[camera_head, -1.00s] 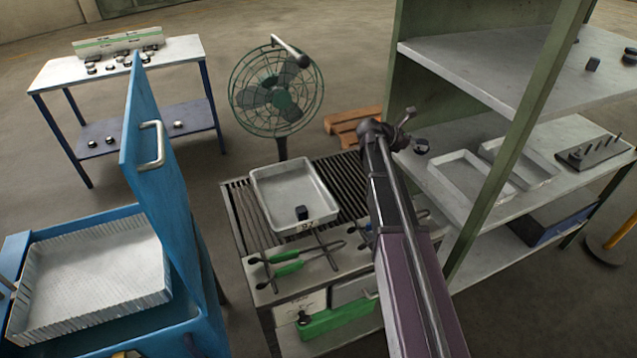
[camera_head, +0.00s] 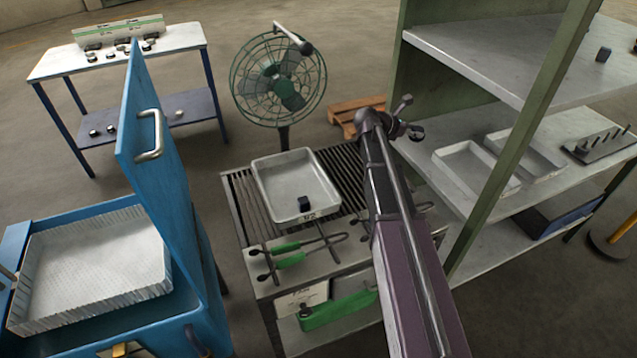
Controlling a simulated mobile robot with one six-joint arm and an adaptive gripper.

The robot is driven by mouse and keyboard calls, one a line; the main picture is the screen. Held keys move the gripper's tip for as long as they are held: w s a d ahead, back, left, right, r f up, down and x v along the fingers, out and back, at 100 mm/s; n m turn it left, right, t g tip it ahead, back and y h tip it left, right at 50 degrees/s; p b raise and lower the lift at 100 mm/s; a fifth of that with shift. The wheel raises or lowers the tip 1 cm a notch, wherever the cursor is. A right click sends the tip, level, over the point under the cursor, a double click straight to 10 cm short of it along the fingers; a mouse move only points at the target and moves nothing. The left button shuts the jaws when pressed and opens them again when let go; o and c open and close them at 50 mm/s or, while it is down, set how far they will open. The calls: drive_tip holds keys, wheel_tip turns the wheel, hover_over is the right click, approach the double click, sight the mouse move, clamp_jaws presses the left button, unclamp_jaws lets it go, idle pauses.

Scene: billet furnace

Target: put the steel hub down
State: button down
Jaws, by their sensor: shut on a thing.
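My gripper (camera_head: 410,118) is at the far end of my arm, right of the fan and in front of the green shelf rack. It is small in the view and partly turned away. It is shut on a small dark, shiny piece, the steel hub (camera_head: 416,134), whose outline is hard to separate from the fingers. The gripper and hub appear in the air, left of the rack's middle shelf and beyond the grated table; their exact height cannot be told.
The shelf rack (camera_head: 480,225) holds shallow trays (camera_head: 462,180) and a pegged block (camera_head: 600,145). A fan (camera_head: 280,80), blue furnace door (camera_head: 165,190) and white-topped table (camera_head: 75,62) stand around.

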drive_tip(key=w+a+f+n+t+y+b, duration=0.2)
drive_tip(key=a+n+t, duration=0.1)
drive_tip(key=a, duration=0.6)
drive_tip(key=w+a+f+n+t+y+b, duration=0.2)
drive_tip(key=a+n+t, duration=0.2)
drive_tip(key=a, duration=0.5)
drive_tip(key=shift+w+f, duration=0.15)
drive_tip(key=shift+w, duration=0.2)
drive_tip(key=shift+f, duration=0.15)
drive_tip(key=b, duration=0.6)
hover_over(350, 167)
wheel_tip(350, 167, down, 6)
drive_tip(key=shift+f+b, duration=0.1)
drive_tip(key=shift+b, duration=0.2)
drive_tip(key=shift+f+b, duration=1.8)
drive_tip(key=shift+f, duration=0.15)
drive_tip(key=shift+c, duration=0.9)
unclamp_jaws()
